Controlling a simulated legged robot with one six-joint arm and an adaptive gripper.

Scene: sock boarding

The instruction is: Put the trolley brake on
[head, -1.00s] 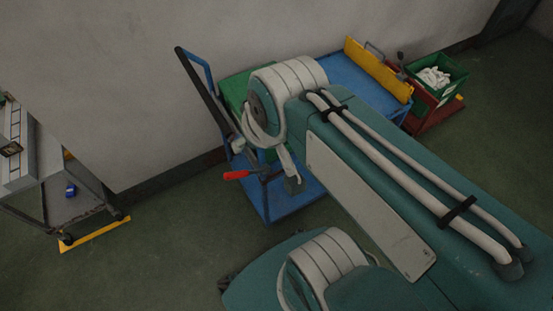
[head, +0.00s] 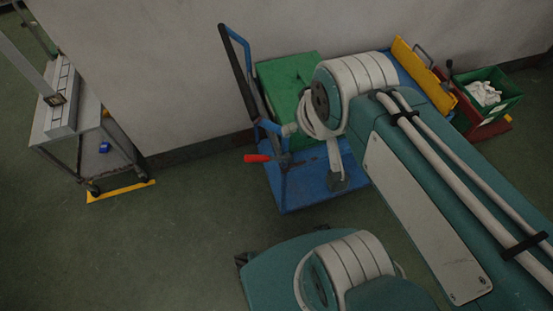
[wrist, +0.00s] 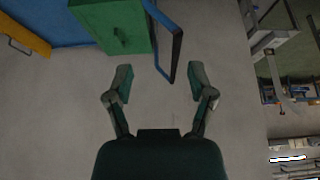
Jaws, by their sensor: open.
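The blue trolley (head: 290,195) stands against the wall in the middle of the head view. Its upright push handle has a black grip (head: 234,68). A red lever (head: 257,158), likely the brake, sticks out to the left at the handle side, above the deck. My arm covers the trolley's right part. My gripper (wrist: 160,80) is open and empty in the wrist view, with the black grip (wrist: 176,55) just beyond its fingertips and apart from them. The red lever does not show in the wrist view.
A green box (head: 285,80) sits on the trolley. A grey metal cart (head: 100,135) stands at left by a yellow floor strip (head: 120,191). At right are a yellow panel (head: 420,75) and a green crate (head: 500,105) with white items. Floor between cart and trolley is clear.

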